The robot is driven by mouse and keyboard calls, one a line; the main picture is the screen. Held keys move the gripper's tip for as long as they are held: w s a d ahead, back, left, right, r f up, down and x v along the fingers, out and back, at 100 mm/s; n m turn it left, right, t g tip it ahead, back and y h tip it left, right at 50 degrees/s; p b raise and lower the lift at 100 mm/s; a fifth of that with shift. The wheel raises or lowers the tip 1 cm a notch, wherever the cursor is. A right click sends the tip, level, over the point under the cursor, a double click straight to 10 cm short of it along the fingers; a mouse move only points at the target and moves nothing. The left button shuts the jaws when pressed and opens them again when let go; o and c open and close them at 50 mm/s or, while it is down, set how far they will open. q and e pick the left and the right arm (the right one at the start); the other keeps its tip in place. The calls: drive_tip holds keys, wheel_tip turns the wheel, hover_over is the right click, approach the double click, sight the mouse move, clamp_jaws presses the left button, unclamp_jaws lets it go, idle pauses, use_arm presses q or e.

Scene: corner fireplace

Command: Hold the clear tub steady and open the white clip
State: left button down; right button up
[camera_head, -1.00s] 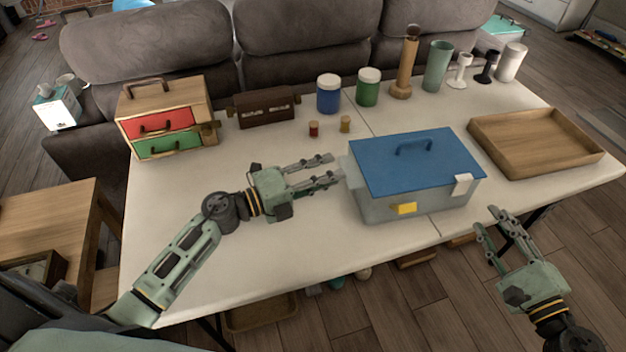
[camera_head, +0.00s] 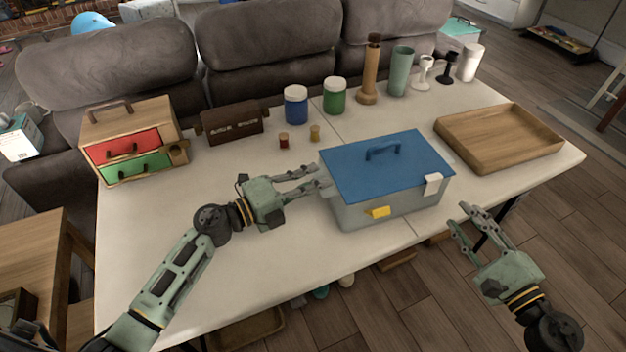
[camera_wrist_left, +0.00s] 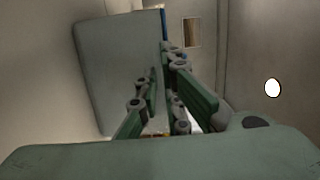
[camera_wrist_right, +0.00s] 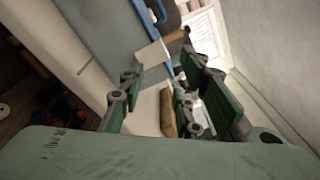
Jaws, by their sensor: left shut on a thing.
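The clear tub (camera_head: 350,215) stands on the white table with a blue lid (camera_head: 395,168) and a lid handle. A yellow clip (camera_head: 379,212) is on its front side and the white clip (camera_head: 432,184) is at its front right corner. My left gripper (camera_head: 312,181) is at the tub's left end, shut on the tub's edge; the tub's grey wall (camera_wrist_left: 120,75) fills much of the left wrist view. My right gripper (camera_head: 473,218) is open and empty, in front of and to the right of the tub, apart from the white clip, which also shows in the right wrist view (camera_wrist_right: 152,54).
A wooden tray (camera_head: 500,150) lies right of the tub. Two lidded jars (camera_head: 296,105), small spools, a brown box (camera_head: 232,123) and a drawer cabinet (camera_head: 130,145) stand behind and left. Cups and stands line the back. The front left tabletop is clear.

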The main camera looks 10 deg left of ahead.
drive_tip(key=c, duration=0.6)
drive_tip(key=w+d+r+m+t+h, duration=0.1)
drive_tip(key=r+m, duration=0.1)
drive_tip(key=w+d+r+m+t+h, duration=0.1)
drive_tip(key=w+m, duration=0.1)
drive_tip(key=w+d+r+m+t, duration=0.1)
drive_tip(key=r+m, duration=0.1)
drive_tip(key=shift+w+d+r+m+h, duration=0.2)
drive_tip(key=shift+w+r+m+h, duration=0.1)
drive_tip(key=shift+w+h, duration=0.1)
clamp_jaws()
drive_tip(key=w+d+r+m+h, duration=0.3)
drive_tip(key=w+d+m+h, duration=0.25)
drive_tip(key=m, duration=0.75)
drive_tip(key=w+d+r+m+h, duration=0.3)
drive_tip(key=w+d+m+h, duration=0.25)
drive_tip(key=m, duration=0.75)
drive_tip(key=w+a+f+m+g+y, duration=0.25)
drive_tip(key=a+m+g, duration=0.35)
drive_tip(key=a+m, duration=0.4)
drive_tip(key=s+a+r+m+g+y, duration=0.3)
drive_tip(key=s+a+m+g+y, duration=0.1)
drive_tip(key=a, duration=0.7)
drive_tip(key=s+g+y, duration=0.1)
drive_tip(key=s, duration=0.1)
drive_tip(key=shift+s+r+m+y, duration=0.15)
drive_tip(key=shift+s+m+y, duration=0.15)
drive_tip(key=shift+y, duration=0.05)
